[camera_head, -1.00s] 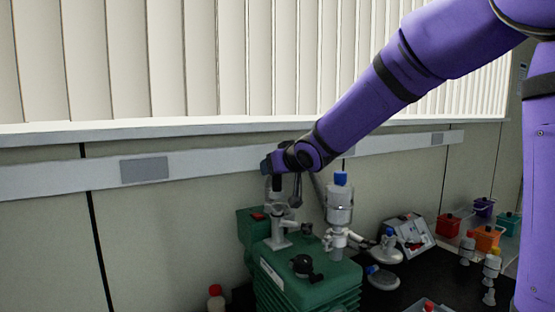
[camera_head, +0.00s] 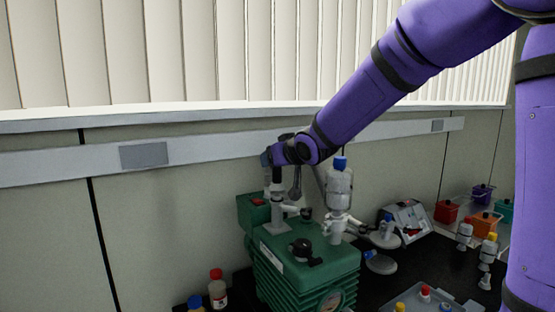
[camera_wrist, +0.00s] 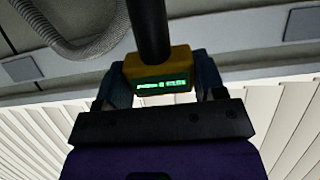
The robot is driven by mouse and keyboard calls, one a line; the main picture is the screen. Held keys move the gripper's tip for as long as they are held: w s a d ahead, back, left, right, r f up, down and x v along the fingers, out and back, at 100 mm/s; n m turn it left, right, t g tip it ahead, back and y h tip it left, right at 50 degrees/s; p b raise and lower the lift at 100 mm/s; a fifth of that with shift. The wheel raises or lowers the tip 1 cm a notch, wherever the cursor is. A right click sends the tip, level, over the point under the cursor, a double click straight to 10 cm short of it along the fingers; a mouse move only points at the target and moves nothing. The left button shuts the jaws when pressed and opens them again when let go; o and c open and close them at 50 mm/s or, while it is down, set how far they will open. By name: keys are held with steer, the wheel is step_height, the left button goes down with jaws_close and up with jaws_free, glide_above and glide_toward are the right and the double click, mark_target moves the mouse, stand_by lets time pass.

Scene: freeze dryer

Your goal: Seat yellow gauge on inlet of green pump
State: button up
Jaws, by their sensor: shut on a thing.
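The green pump (camera_head: 312,268) stands on the dark bench in the head view. A pale metal inlet fitting (camera_head: 277,214) rises from its top at the back left. My gripper (camera_head: 267,157) is above this fitting. In the wrist view my gripper (camera_wrist: 163,75) is shut on the yellow gauge (camera_wrist: 160,66), which has a green-lit display. A black cylindrical stem (camera_wrist: 150,28) extends from the gauge; it also shows below my gripper in the head view (camera_head: 277,175). The gauge's yellow body is hidden there. I cannot tell whether the stem touches the fitting.
A black knob (camera_head: 302,249) is on the pump's top. Capped bottles (camera_head: 217,288) stand at front left, a tray (camera_head: 432,302) at front right. Coloured bins (camera_head: 446,212) are at far right.

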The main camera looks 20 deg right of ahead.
steer(key=shift+f, duration=1.45)
stand_by(1.8)
steer(key=o, duration=1.1)
steer(key=shift+c, duration=0.2)
steer(key=shift+r, duration=3)
steer(key=shift+s, duration=0.15)
